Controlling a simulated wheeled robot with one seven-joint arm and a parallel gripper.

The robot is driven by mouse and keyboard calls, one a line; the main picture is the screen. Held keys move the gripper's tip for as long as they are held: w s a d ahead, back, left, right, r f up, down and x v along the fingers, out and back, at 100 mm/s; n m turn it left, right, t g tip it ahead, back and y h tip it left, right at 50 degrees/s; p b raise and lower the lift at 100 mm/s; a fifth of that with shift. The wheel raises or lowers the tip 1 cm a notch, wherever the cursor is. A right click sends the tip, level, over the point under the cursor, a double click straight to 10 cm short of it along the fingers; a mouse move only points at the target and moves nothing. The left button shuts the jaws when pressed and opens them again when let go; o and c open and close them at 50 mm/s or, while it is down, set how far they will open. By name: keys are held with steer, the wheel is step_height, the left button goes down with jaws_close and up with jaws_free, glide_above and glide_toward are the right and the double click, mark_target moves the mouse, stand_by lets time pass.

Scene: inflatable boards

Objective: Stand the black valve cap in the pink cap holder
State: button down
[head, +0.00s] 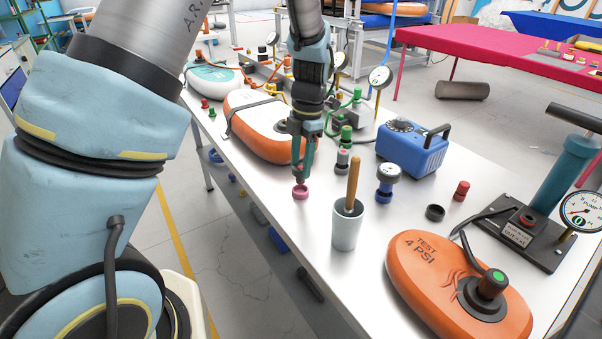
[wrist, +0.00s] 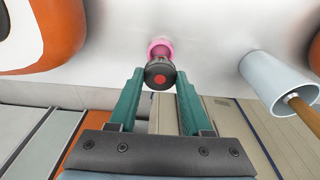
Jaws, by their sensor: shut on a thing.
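My gripper (head: 302,178) is shut on the black valve cap, right above the pink cap holder (head: 300,193) near the table's front edge. In the wrist view the black cap (wrist: 154,82), with a red dot on its end, sits between the two green fingertips (wrist: 160,80). The pink holder (wrist: 160,43) shows just behind the cap, which overlaps and partly hides it. I cannot tell whether the cap is inside the holder or just short of it.
A grey cup (head: 347,232) with a wooden handle (head: 352,182) stands right of the holder. An orange-and-white board (head: 262,130) lies behind it. The table edge is close in front.

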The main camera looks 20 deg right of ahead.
steer(key=shift+f+p, duration=0.35)
steer(key=shift+f, duration=1.45)
steer(key=shift+c, duration=1.7)
jaws_free()
steer(key=shift+f, duration=0.1)
steer(key=r+b, duration=0.1)
steer(key=r, duration=0.3)
steer(key=d+r+b, duration=0.1)
steer(key=r, duration=0.3)
steer(key=r+b, duration=0.1)
steer(key=r, duration=0.3)
steer(key=shift+w+d+r, duration=0.1)
steer(key=shift+w+d, duration=0.05)
steer(key=shift+d, duration=0.05)
